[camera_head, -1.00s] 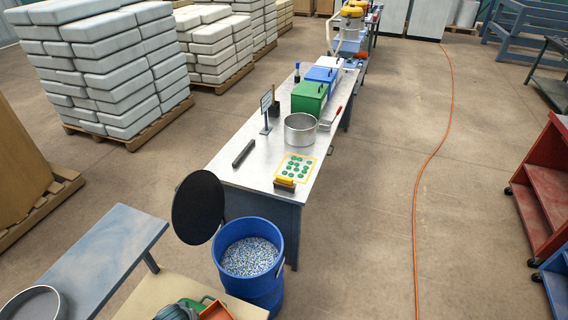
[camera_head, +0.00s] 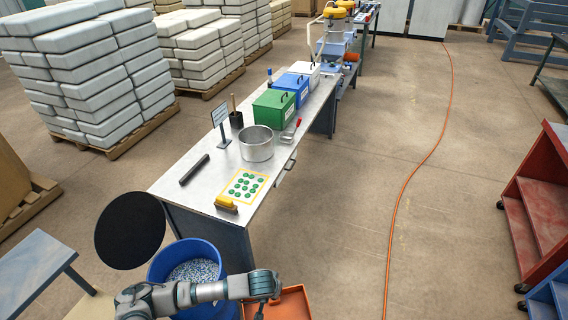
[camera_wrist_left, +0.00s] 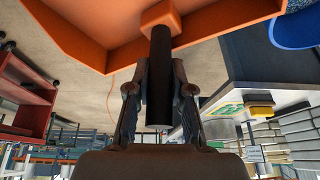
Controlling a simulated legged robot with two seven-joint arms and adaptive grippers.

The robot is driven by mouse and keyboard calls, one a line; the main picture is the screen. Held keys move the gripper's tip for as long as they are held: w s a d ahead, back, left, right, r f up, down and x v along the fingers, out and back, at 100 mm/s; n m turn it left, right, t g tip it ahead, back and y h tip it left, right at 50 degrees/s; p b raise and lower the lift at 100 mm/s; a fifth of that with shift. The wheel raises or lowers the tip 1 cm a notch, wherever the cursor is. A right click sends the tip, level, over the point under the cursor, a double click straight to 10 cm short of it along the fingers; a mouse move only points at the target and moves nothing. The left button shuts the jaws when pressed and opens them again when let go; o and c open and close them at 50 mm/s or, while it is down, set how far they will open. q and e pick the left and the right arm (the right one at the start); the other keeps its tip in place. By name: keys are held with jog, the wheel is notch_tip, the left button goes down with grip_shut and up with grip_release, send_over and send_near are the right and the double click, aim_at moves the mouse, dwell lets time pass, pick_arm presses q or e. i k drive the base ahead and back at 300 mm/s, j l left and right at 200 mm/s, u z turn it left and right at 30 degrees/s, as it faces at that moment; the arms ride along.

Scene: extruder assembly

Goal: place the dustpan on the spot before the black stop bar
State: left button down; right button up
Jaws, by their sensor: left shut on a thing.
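The orange dustpan (camera_head: 291,304) hangs in the air at the bottom of the head view, right of the blue drum. My left gripper (camera_head: 265,290) is shut on its dark handle. In the left wrist view my left gripper (camera_wrist_left: 158,95) has one finger on each side of the black handle, and the orange pan (camera_wrist_left: 90,30) spreads above. The black stop bar (camera_head: 195,169) lies on the left part of the grey metal table (camera_head: 182,190). The tabletop before the bar is bare. My right gripper is not in view.
A yellow-bordered sheet with green dots (camera_head: 261,177), a yellow brush (camera_head: 226,206), a metal pot (camera_head: 257,144) and a small sign (camera_head: 220,115) stand on the table. The blue drum (camera_head: 160,262) with its round black lid (camera_head: 130,230) sits at the near end.

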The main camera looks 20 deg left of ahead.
aim_at(212, 175)
jog(key=i+l, duration=0.2)
jog(key=i, duration=0.35)
jog(key=i+l, duration=0.2)
jog(key=i, duration=0.35)
jog(key=i+l, duration=0.15)
jog(key=i, duration=0.4)
jog(key=i+j+u, duration=0.1)
jog(key=i+u, duration=0.55)
jog(key=u, duration=0.25)
jog(key=i+l+u, duration=0.1)
jog(key=i+u, duration=0.35)
jog(key=i+l+u, duration=0.2)
jog(key=u, duration=0.25)
jog(key=i+u, duration=0.3)
jog(key=i, duration=0.25)
jog(key=i+l+u, duration=0.35)
jog(key=i, duration=0.15)
jog(key=j, duration=0.1)
